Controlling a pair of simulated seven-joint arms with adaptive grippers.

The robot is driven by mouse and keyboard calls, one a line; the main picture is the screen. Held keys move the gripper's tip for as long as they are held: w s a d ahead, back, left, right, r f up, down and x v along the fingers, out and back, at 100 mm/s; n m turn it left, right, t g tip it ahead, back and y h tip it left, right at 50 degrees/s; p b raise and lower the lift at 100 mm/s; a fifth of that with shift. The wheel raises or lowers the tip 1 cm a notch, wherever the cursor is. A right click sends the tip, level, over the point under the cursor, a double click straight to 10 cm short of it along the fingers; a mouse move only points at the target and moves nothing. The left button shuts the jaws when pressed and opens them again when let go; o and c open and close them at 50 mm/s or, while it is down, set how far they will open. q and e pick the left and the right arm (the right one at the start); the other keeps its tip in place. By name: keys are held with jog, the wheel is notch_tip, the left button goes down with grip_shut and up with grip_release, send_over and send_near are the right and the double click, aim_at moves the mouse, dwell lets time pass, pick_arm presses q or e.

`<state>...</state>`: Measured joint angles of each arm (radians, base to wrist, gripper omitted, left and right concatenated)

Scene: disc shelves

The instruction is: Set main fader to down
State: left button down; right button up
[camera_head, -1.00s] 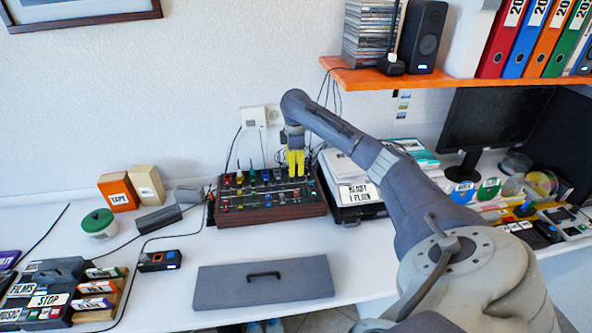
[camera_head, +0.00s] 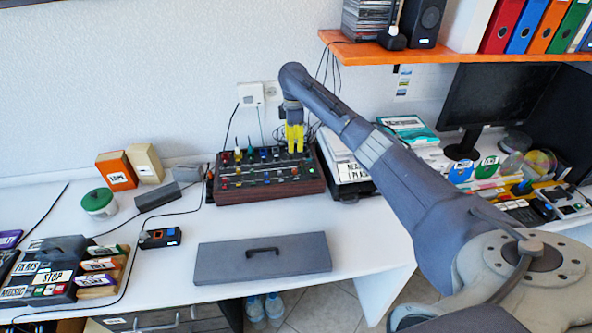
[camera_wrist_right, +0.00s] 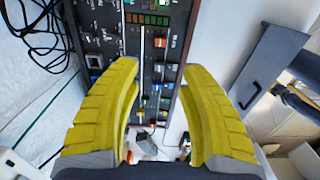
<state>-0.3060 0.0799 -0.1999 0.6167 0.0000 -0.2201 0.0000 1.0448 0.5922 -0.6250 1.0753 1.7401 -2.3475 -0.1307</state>
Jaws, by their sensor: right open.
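The mixer (camera_head: 272,196), a dark panel with brown wooden sides, stands at the back of the white desk. Its top carries several coloured knobs, sliders and pale slots. My right gripper (camera_head: 294,151) points down over the panel's right part, with its yellow fingers apart. In the right wrist view my right gripper (camera_wrist_right: 161,70) is open, and the panel (camera_wrist_right: 117,48) lies between and beyond its fingers. A long pale slot (camera_wrist_right: 142,62) and small coloured caps show between the fingers. I cannot read which control is the main fader. My left gripper is out of view.
A grey case (camera_head: 263,266) lies in front of the mixer. A black device with papers (camera_head: 345,180) stands close on its right. Cables run behind and left of it. The orange shelf (camera_head: 440,53) hangs at the upper right. The desk between case and mixer is clear.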

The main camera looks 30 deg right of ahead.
aim_at(293, 169)
notch_tip(293, 169, down, 13)
jog(key=shift+f, duration=0.1)
dwell(0.4)
grip_shut()
dwell(0.4)
jog(key=shift+a, duration=0.15)
dwell(0.5)
